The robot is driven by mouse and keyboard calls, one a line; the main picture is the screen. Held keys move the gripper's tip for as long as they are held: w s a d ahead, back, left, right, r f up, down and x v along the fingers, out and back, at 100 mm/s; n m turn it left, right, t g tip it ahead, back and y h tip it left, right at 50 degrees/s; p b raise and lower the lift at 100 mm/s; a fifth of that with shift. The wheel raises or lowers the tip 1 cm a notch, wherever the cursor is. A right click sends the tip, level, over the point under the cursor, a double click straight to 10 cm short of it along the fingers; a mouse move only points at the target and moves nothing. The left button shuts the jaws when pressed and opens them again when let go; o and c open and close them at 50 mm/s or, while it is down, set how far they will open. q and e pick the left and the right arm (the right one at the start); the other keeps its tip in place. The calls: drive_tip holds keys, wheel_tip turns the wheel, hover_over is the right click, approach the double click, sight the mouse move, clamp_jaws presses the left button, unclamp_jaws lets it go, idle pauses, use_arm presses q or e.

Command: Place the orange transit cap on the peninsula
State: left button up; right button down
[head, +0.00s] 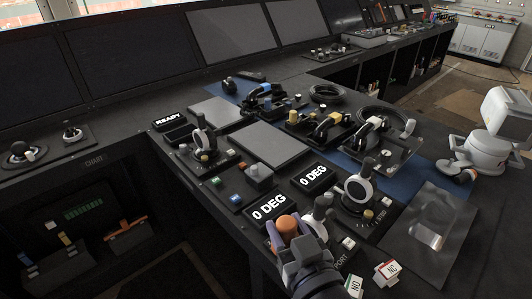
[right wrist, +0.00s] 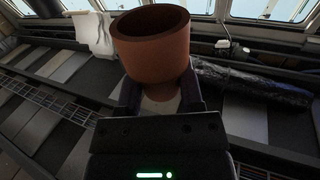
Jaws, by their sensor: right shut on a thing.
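The orange transit cap (head: 289,226) is a short open cylinder. In the right wrist view, the cap (right wrist: 150,45) stands up between the fingers with its open rim upward. My right gripper (head: 287,236) is shut on the cap, which appears over the near edge of the peninsula (head: 396,252) in the head view. That is a dark console top full of controls. The gripper hides part of the surface below, and I cannot tell the cap's height above it. My left gripper is not in view.
A "0 DEG" display (head: 269,207) and a lever unit (head: 358,190) stand close to the cap. Tags marked NO (head: 354,285) and NC (head: 388,270) are at the near edge. A bare metal plate (head: 432,228) lies at the right. A blue strip (head: 410,182) crosses behind.

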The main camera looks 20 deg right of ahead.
drive_tip(key=w+d+r+n+y, duration=0.1)
drive_tip(key=w+d+r+y, duration=0.15)
drive_tip(key=w+d, duration=0.35)
wheel_tip(320, 180, up, 5)
drive_tip(key=n, duration=0.1)
hover_over(323, 201)
wheel_tip(323, 201, down, 6)
drive_tip(key=b, duration=0.3)
drive_tip(key=shift+f, duration=0.15)
wheel_tip(323, 201, down, 4)
drive_tip(key=shift+r+b, duration=0.25)
drive_tip(key=shift+b, duration=0.65)
drive_tip(key=shift+a+r, duration=0.1)
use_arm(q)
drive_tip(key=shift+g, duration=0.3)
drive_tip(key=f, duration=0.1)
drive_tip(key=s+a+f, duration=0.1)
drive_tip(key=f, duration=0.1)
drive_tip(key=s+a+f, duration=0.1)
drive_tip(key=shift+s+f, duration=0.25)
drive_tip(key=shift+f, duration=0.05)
